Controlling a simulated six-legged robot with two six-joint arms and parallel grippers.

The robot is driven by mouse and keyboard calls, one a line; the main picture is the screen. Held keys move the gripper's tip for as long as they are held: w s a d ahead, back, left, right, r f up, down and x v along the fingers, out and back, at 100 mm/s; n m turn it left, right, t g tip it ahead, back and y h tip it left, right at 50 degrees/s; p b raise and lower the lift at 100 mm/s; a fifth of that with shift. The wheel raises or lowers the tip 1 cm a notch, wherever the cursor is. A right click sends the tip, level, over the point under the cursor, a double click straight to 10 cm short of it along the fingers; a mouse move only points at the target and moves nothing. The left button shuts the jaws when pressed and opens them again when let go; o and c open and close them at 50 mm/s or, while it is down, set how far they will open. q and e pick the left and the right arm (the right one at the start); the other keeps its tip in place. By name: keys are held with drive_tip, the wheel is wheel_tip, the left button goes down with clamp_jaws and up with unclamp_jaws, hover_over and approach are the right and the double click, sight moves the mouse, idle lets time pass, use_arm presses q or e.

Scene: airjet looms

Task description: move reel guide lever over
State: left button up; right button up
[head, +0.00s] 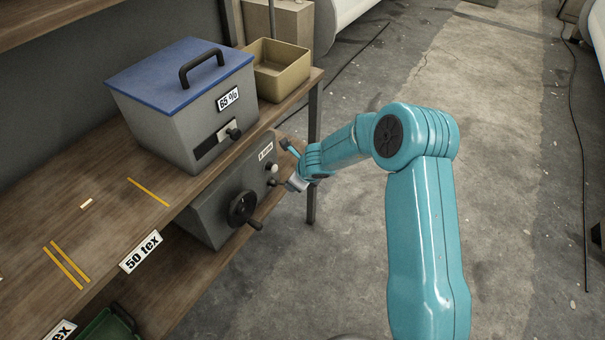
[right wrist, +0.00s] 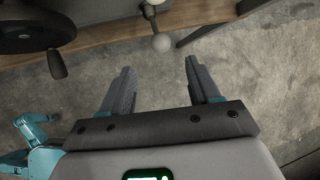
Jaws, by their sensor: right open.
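A grey machine box (head: 213,205) with a black handwheel (head: 243,208) sits under the bench. The reel guide lever shows in the right wrist view as a short rod with a pale ball knob (right wrist: 161,42). In the head view a small pale ball (head: 271,167) is on the box front, near my gripper; I cannot tell for sure that it is the same knob. My right gripper (right wrist: 158,70) is open and empty. The ball lies just past its fingertips, between their lines, apparently untouched. In the head view my right gripper (head: 289,165) is beside the box's right end. My left gripper is out of view.
A grey bin with a blue lid (head: 170,75) and an open tan box (head: 280,70) stand on the wooden bench (head: 110,215). The handwheel's crank handle (right wrist: 57,65) sticks out left of my fingers.

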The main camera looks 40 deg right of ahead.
drive_tip(key=p+v, duration=0.1)
drive_tip(key=v, duration=0.5)
drive_tip(key=shift+r, duration=0.3)
drive_tip(key=shift+s, duration=0.1)
